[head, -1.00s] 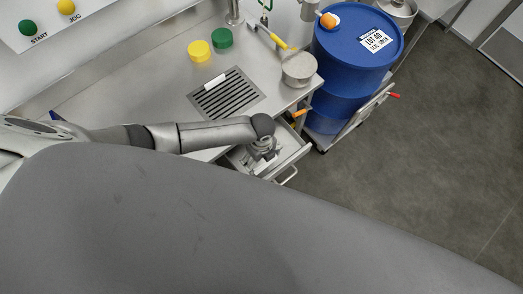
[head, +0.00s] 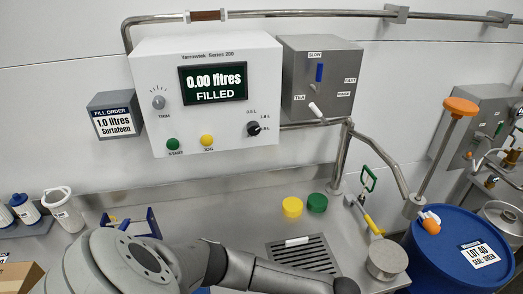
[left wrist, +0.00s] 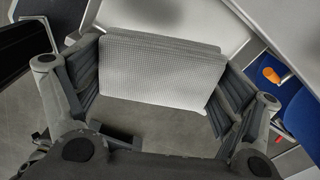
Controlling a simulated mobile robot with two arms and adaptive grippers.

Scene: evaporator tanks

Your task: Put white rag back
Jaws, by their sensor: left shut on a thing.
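The white rag (left wrist: 160,66) is a folded, textured cloth in the left wrist view. My left gripper (left wrist: 155,85) is shut on it, with a dark finger at each side of the cloth. Grey floor shows below the rag, and a pale flat surface with edges (left wrist: 180,14) lies behind it. I cannot tell whether the rag touches that surface. In the head view my left arm crosses the bottom, and its gripper and the rag are out of frame. My right gripper is not in view.
The steel worktop (head: 232,222) carries a yellow cap (head: 292,207), a green cap (head: 317,203), a slotted drain (head: 302,257) and a round metal pot (head: 386,259). A blue drum (head: 450,243) stands at the right. The filler control panel (head: 210,95) is on the wall.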

